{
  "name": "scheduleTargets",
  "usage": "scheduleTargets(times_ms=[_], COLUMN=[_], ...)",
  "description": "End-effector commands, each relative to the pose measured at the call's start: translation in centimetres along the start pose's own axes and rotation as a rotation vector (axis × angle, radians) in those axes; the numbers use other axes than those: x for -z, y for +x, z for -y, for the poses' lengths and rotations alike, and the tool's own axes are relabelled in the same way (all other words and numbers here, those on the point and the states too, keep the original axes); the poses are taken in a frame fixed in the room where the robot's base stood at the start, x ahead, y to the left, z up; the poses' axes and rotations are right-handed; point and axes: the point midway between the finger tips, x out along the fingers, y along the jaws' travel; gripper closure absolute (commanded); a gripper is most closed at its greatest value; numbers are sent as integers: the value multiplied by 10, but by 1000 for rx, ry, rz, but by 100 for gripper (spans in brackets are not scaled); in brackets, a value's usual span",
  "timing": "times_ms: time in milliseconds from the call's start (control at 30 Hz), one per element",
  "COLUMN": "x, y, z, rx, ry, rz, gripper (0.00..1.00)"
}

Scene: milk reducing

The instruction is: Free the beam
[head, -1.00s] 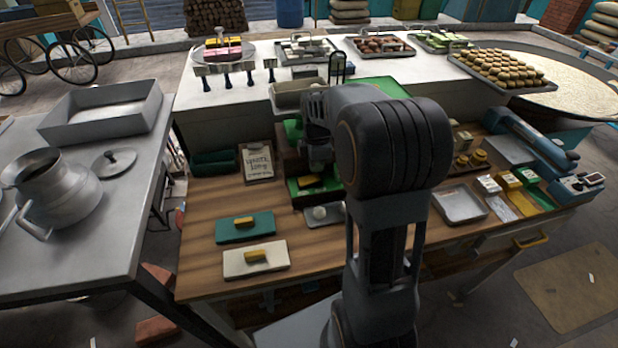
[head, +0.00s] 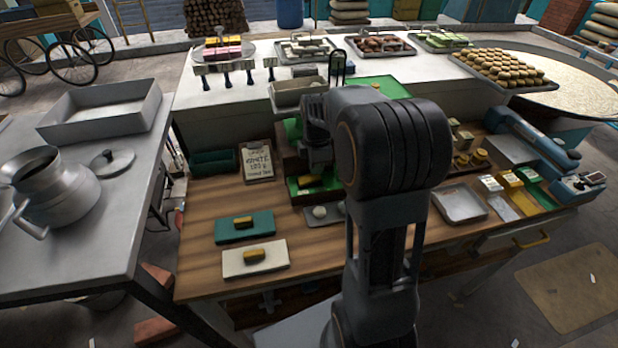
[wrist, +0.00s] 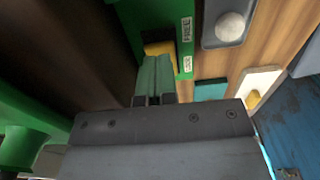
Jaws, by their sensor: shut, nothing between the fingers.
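A green scale-like housing (head: 292,130) stands at the back middle of the wooden counter, partly hidden by my arm. A yellow piece (head: 308,181) sits low on its green front; it also shows in the wrist view (wrist: 160,48). Beside it is a green strip with a white "FREE" label (wrist: 187,28) and a second small label (wrist: 188,65). My gripper (wrist: 155,62) is shut and empty, its fingertips at the near edge of the yellow piece. I cannot tell whether they touch. The beam itself I cannot make out clearly.
A grey tray with a white ball (head: 320,212) lies just in front of the housing. A teal board (head: 232,232) and a cream board (head: 236,268) each hold a yellow block. A clipboard (head: 257,165) lies left of the housing.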

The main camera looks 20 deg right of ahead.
Motion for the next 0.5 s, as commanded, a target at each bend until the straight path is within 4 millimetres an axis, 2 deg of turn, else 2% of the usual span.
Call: scheduleTargets(times_ms=[500], x=[0], y=[8], z=[0], rx=[0], ry=[0], rz=[0], gripper=[100])
